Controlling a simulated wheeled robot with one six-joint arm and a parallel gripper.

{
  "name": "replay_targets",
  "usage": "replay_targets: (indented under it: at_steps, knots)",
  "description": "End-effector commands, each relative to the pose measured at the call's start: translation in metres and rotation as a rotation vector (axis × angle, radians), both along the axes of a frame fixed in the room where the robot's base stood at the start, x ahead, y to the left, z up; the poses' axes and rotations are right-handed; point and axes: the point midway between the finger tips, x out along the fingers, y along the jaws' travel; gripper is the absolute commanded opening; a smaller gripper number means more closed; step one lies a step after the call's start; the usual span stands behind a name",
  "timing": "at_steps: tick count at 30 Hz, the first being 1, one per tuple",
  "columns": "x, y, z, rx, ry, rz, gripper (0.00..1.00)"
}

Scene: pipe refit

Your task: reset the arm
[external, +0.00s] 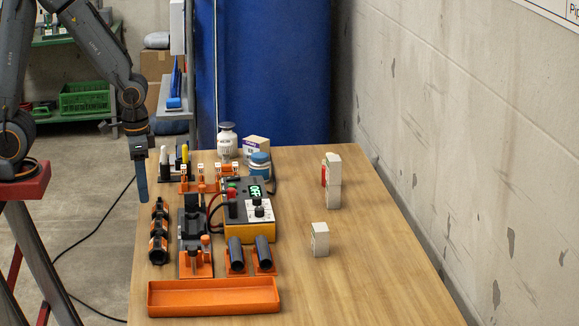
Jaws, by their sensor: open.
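My gripper (142,192) hangs down from my arm at the left, beside the back left edge of the wooden table (350,270). Its fingers overlap in this external view, so the gap between them is hard to see. The gripper is open, and no object shows in it. My arm is bent, coming down from the upper left.
The table holds an orange tray (214,297), a control box (248,212) reading "OFF", a black clamp fixture (194,235), dark pipe pieces (236,254), a black-and-orange rack (158,232), bottles (227,141) and white blocks (320,239). The table's front right is clear.

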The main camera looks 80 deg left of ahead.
Motion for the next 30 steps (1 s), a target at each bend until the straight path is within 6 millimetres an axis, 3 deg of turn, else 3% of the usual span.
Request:
replay_targets:
  at_steps: [3, 6, 30]
  knots:
    - [-0.025, -0.014, -0.003, -0.021, 0.000, -0.099, 0.45]
    - [-0.031, -0.018, -0.005, -0.028, -0.002, -0.131, 0.45]
    - [-0.031, -0.018, -0.005, -0.027, 0.000, -0.133, 0.45]
